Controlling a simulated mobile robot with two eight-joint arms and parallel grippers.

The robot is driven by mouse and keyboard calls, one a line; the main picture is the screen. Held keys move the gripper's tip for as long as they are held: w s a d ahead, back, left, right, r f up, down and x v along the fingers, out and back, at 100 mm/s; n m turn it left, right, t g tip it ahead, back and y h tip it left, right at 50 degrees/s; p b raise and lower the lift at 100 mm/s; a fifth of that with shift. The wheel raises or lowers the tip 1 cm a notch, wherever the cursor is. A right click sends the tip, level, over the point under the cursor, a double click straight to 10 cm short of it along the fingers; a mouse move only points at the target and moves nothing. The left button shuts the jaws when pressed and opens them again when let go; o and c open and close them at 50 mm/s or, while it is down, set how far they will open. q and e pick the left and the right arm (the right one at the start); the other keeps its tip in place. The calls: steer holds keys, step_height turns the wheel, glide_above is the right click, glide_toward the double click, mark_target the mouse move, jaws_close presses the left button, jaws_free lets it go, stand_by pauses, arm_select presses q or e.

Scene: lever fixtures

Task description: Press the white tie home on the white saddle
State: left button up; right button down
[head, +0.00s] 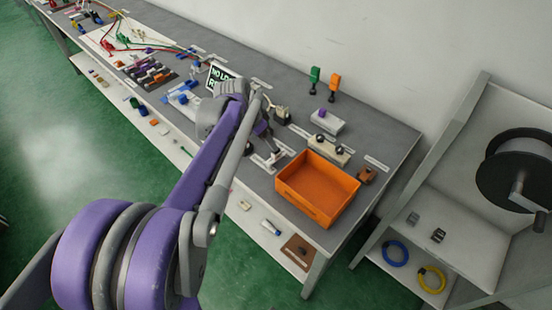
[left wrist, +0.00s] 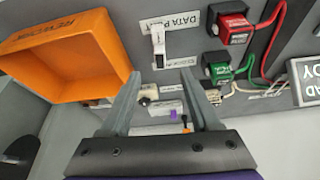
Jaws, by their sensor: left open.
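A small white upright piece (left wrist: 158,42) stands by a "DATA PA…" label in the left wrist view. It seems to be the white tie with its saddle; I cannot tell the two apart or how the tie sits. In the head view a white fixture (head: 268,160) lies by the orange bin, partly covered by my arm. My left gripper (left wrist: 160,72) is open and empty. Its fingertips spread to either side just below the white piece in the picture, apart from it. In the head view the gripper (head: 268,138) is over the bench, small and partly hidden. My right gripper is not in view.
An orange bin (left wrist: 62,58) stands close left of the gripper. Red (left wrist: 235,28) and green (left wrist: 222,70) connectors with cables are at the right.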

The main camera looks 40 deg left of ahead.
mark_target(276, 154)
arm_select(q)
steer(key=x, duration=0.5)
steer(key=shift+w+a, duration=0.1)
steer(key=x, duration=0.5)
steer(key=shift+f+b, duration=0.35)
steer(key=shift+b, duration=0.05)
jaws_close()
